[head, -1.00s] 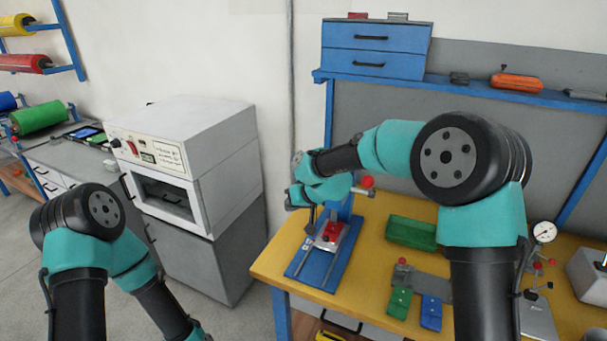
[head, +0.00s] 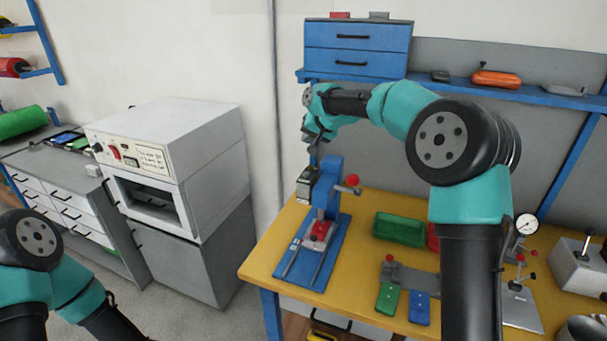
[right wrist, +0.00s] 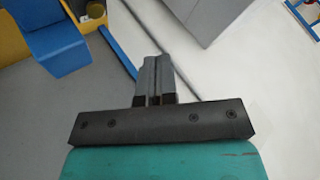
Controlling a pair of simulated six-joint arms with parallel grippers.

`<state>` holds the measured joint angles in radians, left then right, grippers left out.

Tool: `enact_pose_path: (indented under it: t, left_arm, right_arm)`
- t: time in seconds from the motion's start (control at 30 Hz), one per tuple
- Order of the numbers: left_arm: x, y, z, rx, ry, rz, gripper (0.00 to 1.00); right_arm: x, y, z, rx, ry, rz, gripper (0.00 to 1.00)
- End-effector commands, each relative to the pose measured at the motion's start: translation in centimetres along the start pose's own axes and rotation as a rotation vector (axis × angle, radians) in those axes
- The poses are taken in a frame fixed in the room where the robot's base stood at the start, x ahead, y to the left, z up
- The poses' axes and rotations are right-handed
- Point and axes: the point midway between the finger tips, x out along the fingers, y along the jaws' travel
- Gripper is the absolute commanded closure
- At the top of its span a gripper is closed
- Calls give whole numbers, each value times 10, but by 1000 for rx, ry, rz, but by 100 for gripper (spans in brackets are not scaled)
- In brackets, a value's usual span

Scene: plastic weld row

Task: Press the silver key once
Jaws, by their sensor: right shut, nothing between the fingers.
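A blue press (head: 328,190) stands on the yellow bench, with a dark grey head on its left side and a red-knobbed lever. A red part (head: 319,232) sits on its blue base. A small silver-grey piece (head: 295,244) lies at the base's left edge; it may be the silver key, but it is too small to be sure. My right gripper (head: 313,158) is above the press head, up from the base. In the right wrist view its fingers (right wrist: 153,75) are together and empty. My left arm shows at lower left, its gripper out of frame.
A green bin (head: 400,229) stands right of the press. Green (head: 388,298) and blue (head: 419,308) plates lie in front of it. A dial gauge stand (head: 526,225) is further right. A white oven (head: 165,160) stands left, across a gap.

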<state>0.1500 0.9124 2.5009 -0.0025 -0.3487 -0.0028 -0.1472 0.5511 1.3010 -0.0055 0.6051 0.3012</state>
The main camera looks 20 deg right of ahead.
Motion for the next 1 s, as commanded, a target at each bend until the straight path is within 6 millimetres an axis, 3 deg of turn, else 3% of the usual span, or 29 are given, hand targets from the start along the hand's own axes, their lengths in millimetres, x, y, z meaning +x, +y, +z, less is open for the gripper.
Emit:
enact_pose_path:
  t: [0.47,1.0]
  left_arm:
    - [0,0,0,0,0,0,48]
    - [0,0,0,0,0,0,48]
  right_arm:
    - [7,4,5,-1,-2,-1,100]
    - [47,33,35,-1,-2,-1,100]
